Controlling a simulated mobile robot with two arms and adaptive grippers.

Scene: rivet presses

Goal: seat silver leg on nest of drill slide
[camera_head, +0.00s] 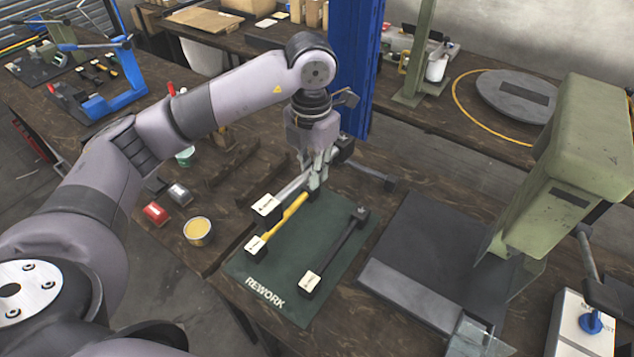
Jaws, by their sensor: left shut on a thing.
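My left gripper (316,180) points down over the far part of the green REWORK mat (325,215). It is shut on a silver leg (291,188), which runs slantwise with its white-labelled end block toward the lower left. Whether the leg touches the mat is hard to tell. A yellow leg (285,222) and a black leg (338,250), each with a white-labelled end, lie on the mat. I cannot tell which fixture is the drill slide, and I cannot make out its nest. My right gripper is not in view.
A green press (575,150) with a dark base plate (425,235) stands right of the mat. A yellow tin (197,230) and a red block (156,213) lie to the left. A blue-framed fixture (125,85) stands far left. A blue post (355,65) rises behind my gripper.

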